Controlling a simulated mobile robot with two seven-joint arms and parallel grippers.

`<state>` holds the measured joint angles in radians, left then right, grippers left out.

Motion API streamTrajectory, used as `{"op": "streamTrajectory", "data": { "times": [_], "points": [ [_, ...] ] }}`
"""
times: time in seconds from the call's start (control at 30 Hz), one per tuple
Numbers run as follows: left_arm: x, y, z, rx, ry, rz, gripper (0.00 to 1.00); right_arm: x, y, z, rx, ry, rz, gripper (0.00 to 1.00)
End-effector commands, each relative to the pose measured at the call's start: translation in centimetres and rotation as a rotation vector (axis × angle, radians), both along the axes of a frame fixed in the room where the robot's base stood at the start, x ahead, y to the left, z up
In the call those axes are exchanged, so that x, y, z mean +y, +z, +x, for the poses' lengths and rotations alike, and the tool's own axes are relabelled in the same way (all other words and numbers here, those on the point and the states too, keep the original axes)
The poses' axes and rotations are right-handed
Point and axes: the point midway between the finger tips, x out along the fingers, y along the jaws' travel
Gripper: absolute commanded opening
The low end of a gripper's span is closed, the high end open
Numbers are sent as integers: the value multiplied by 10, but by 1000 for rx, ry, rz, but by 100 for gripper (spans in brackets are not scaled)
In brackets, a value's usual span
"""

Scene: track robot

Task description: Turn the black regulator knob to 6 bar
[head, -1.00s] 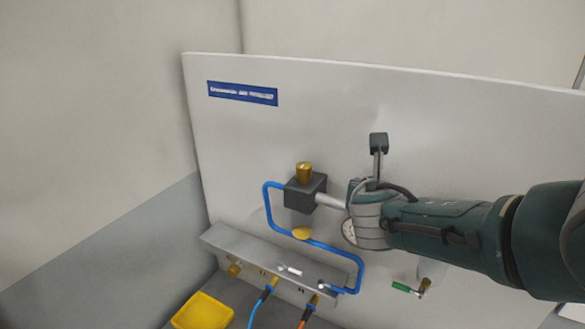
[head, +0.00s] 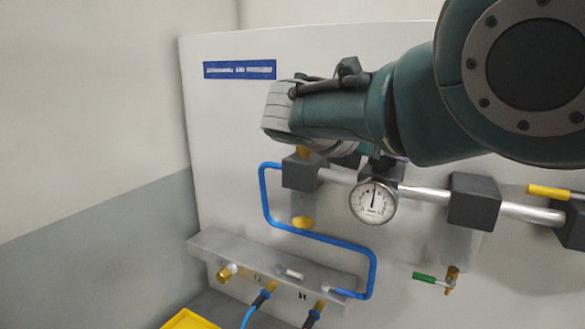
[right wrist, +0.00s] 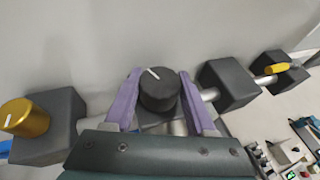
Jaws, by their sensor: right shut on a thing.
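The black regulator knob (right wrist: 159,92) sits between the two purple fingers of my right gripper (right wrist: 158,88) in the right wrist view. The gripper is shut on it, one finger on each side. A white line on the knob's top points to the upper left. In the head view my right arm comes in from the upper right and hides the knob and most of the gripper. The round pressure gauge (head: 373,203) faces the camera below the arm. Its needle points about straight up; its numbers are too small to read. My left gripper is not in view.
A grey block with a brass knob (right wrist: 27,117) stands left of the regulator, and another grey block (right wrist: 229,84) stands right. A yellow-handled valve (head: 553,191) is further right. A green-handled valve (head: 424,277) and a metal manifold (head: 245,262) with hoses are below.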

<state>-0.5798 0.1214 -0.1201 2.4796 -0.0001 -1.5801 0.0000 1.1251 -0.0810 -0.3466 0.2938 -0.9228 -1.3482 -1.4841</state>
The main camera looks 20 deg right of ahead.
Motion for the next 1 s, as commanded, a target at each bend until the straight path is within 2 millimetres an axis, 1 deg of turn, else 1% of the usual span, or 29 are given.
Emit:
{"op": "streamTrajectory", "data": {
  "times": [0.03,0.1,0.5,0.53,0.77,0.8,1.0],
  "points": [
    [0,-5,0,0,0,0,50,0,-2,1,-4,-4,1,0],
    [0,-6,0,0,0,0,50,0,-1,1,-2,-9,2,0],
    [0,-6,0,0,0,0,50,0,1,0,-1,-14,2,0],
    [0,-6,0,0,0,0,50,0,1,0,-1,-14,2,58],
    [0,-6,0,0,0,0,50,0,1,0,0,-14,1,84],
    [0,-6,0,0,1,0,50,0,1,0,0,-14,2,86],
    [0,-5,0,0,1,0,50,1,1,-1,1,-14,2,86]
  ]
}}
